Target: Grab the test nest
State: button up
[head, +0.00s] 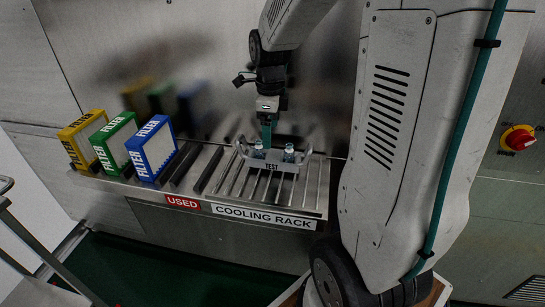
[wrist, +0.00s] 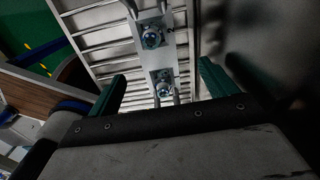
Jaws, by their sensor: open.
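The test nest (head: 273,163) is a grey metal carrier with a plate marked TEST and two small round-topped fittings. It sits on the cooling rack (head: 227,182), on the slatted part. In the wrist view the nest (wrist: 143,53) lies below my gripper, with its two fittings in a line. My gripper (head: 267,137) points down above the nest's back left part. In the wrist view the green fingers of my gripper (wrist: 160,80) are apart, with the nest's lower end showing between them. I cannot tell whether a finger touches the nest.
Yellow (head: 83,138), green (head: 116,141) and blue (head: 152,149) filter frames stand at the left, by the red USED label (head: 183,202). A metal wall rises close behind the rack. A red knob (head: 517,138) is at the far right.

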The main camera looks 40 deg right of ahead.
aim_at(274, 156)
jog(key=shift+w+d+f, duration=0.1)
jog(key=shift+d+f, duration=0.05)
jog(key=shift+f, duration=0.25)
jog(key=f, duration=0.3)
jog(key=s+f, duration=0.1)
jog(key=f, duration=0.2)
jog(key=shift+s+f, duration=0.1)
jog(key=shift+s, duration=0.1)
jog(key=shift+f, duration=0.5)
jog(key=c, duration=1.2)
